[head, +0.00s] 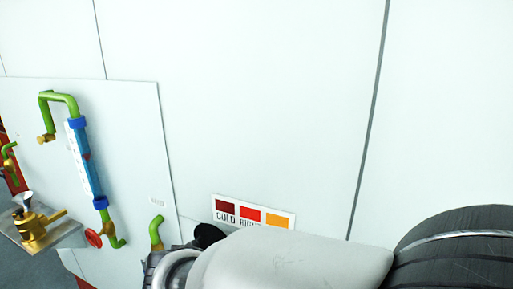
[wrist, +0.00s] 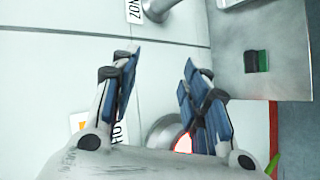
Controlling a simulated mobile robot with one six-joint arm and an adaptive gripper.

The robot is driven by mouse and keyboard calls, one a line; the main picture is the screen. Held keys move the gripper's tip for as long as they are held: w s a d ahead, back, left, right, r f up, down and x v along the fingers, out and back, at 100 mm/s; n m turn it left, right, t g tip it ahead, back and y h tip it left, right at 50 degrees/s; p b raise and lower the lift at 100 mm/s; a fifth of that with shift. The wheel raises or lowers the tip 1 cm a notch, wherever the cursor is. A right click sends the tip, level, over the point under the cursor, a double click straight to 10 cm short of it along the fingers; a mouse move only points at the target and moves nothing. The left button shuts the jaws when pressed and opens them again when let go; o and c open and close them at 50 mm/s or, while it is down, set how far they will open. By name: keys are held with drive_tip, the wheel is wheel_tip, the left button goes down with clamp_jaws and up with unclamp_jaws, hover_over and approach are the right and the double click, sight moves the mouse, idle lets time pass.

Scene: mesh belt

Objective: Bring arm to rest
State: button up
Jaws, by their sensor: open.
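My gripper (wrist: 163,72) is seen in the wrist view, its two blue-padded fingers spread apart with nothing between them. Pale wall panels lie beyond the fingers. The fingers are not visible in the head view. There, a large grey link of my arm (head: 290,262) fills the bottom right, in front of the wall.
At left in the head view, a white board (head: 135,120) carries green pipes, a blue flow tube (head: 84,160) and a red handwheel (head: 94,238). A brass valve (head: 34,228) stands on a ledge. The wrist view shows a metal plate (wrist: 285,75) with a black-green switch (wrist: 257,61).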

drive_tip(key=s+d+m+y, duration=0.3)
drive_tip(key=s+y, duration=0.2)
drive_tip(key=s, duration=0.2)
drive_tip(key=s+d+m+y, duration=0.3)
drive_tip(key=s+d+y, duration=0.1)
drive_tip(key=s, duration=0.4)
drive_tip(key=shift+d+r+m+g+y, duration=0.3)
drive_tip(key=shift+y, duration=0.1)
